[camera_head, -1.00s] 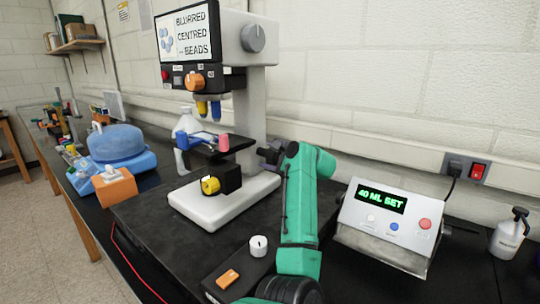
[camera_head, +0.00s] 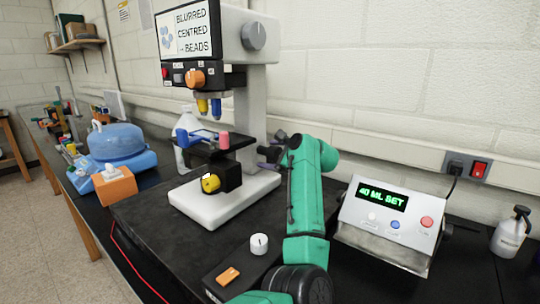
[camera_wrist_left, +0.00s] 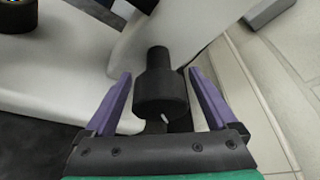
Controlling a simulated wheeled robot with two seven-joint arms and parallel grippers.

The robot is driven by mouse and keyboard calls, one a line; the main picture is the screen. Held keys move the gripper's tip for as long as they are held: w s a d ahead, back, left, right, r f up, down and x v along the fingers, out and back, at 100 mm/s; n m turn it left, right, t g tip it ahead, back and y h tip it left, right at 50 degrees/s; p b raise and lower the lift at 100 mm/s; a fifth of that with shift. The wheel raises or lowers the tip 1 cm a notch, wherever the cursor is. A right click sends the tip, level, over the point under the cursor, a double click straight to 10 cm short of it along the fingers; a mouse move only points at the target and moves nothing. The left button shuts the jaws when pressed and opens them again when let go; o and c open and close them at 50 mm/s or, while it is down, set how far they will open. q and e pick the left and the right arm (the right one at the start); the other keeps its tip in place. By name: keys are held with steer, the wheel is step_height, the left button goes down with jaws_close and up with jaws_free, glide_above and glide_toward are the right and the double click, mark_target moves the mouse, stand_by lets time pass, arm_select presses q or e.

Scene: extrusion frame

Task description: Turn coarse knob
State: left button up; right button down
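The microscope (camera_head: 262,108) stands on the black bench, with a white base and column. In the left wrist view, a black stepped knob (camera_wrist_left: 160,92) sticks out from its white side. It has a wide near part and a narrower far part. My left gripper (camera_head: 267,160) is beside the column at its right side. In the left wrist view its two purple fingers (camera_wrist_left: 158,76) are open, one on each side of the knob, with gaps showing. In the head view I cannot clearly make out the knob. My right gripper is not in view.
A control box (camera_head: 388,222) with a green "40 ML SET" display stands right of my arm. A white bottle (camera_head: 510,234) is at far right. A small box with a white knob (camera_head: 259,243) and orange switch is in front. The wall is close behind.

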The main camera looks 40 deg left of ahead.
arm_select(q)
steer(key=b+v, duration=0.3)
steer(key=v, duration=1.1)
steer(key=shift+d+b, duration=0.25)
steer(key=shift+b, duration=0.05)
steer(key=shift+r, duration=0.1)
stand_by(1.7)
